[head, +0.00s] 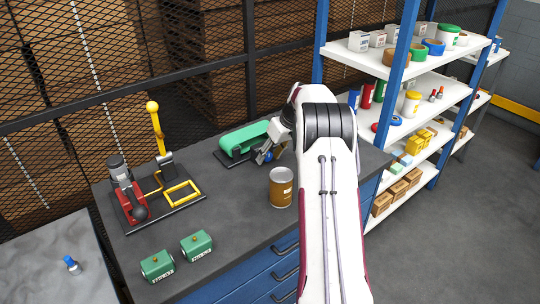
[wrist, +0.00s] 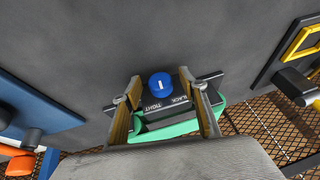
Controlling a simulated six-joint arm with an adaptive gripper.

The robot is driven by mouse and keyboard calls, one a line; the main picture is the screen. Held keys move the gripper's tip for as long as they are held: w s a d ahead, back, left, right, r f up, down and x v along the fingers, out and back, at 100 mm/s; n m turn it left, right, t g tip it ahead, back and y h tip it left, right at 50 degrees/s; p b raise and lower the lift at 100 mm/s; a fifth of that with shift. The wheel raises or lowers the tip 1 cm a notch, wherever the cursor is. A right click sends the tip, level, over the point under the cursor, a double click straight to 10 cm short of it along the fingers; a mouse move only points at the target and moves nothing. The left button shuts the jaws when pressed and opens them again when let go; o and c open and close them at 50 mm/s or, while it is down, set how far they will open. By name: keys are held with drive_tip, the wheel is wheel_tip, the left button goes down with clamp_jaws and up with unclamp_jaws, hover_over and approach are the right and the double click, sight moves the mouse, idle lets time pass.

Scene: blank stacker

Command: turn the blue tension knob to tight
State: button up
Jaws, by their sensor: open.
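The blue tension knob (wrist: 160,86) shows in the wrist view, with a short white mark that looks roughly upright in the picture. It sits by a dark plate lettered TIGHT and SLACK (wrist: 166,104), on the green belt unit (wrist: 165,131). In the head view the green belt unit (head: 241,139) lies at the back of the bench, and a bit of the blue knob (head: 268,156) shows under my gripper. My gripper (wrist: 160,77) is open, its two fingers on either side of the knob. I cannot tell whether either finger touches it.
An amber can (head: 281,188) stands on the bench in front of the unit. A red device with a yellow lever (head: 155,130) is at left, and two green boxes (head: 196,247) are in front. Shelves (head: 440,90) stand at right. The dark bench top (head: 235,215) is clear between.

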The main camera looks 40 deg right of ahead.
drive_tip(key=shift+s+r, duration=0.1)
drive_tip(key=shift+r, duration=0.05)
drive_tip(key=shift+s+r, duration=0.2)
drive_tip(key=shift+r, duration=0.2)
drive_tip(key=s+d, duration=0.1)
drive_tip(key=s, duration=0.2)
drive_tip(key=s+d, duration=0.2)
drive_tip(key=s, duration=0.2)
drive_tip(key=s+d, duration=0.1)
drive_tip(key=s, duration=0.3)
drive_tip(key=shift+s+d, duration=0.1)
drive_tip(key=shift+d, duration=0.05)
